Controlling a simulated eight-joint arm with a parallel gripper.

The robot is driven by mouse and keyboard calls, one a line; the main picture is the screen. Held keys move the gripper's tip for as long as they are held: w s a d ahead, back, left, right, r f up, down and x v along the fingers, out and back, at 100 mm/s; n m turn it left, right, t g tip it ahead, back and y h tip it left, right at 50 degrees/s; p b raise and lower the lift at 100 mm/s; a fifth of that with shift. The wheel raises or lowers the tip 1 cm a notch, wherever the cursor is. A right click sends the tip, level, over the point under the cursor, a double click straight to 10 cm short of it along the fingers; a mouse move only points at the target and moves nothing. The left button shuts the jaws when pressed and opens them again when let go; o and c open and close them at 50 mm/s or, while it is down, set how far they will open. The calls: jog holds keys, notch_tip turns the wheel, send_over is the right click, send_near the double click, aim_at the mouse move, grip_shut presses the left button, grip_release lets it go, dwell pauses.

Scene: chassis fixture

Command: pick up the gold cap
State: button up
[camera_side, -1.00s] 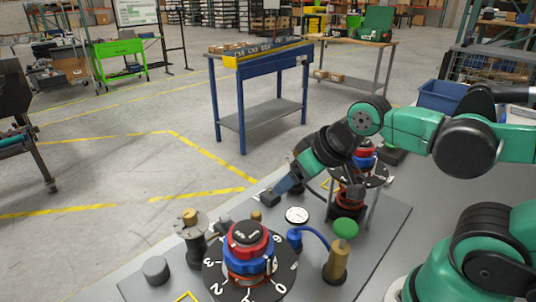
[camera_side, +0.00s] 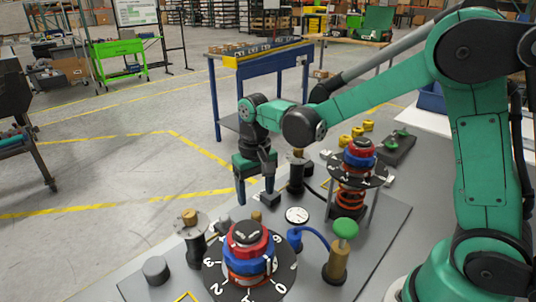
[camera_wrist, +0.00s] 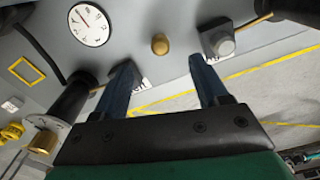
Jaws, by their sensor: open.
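A small rounded gold cap (camera_wrist: 160,44) sits on the grey plate in the wrist view, just beyond the gap between my fingertips. My gripper (camera_wrist: 163,64) is open and empty, with its two dark blue fingers apart, one on each side of the cap's line. In the side view my gripper (camera_side: 256,200) points down over the plate, behind the front red and blue dial stack. Other gold pieces top a post at the left (camera_side: 190,216) and a post behind my gripper (camera_side: 297,154).
A round white gauge (camera_side: 297,215) lies right of my gripper; the red and blue dial stack (camera_side: 248,253) stands in front. A green-topped brass valve (camera_side: 345,230) and a second dial stack (camera_side: 358,165) stand to the right. A grey knob (camera_wrist: 222,42) is near the right finger.

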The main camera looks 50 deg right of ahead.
aim_at(256, 213)
jog(key=shift+f, duration=2.9)
jog(key=shift+c, duration=0.2)
grip_shut()
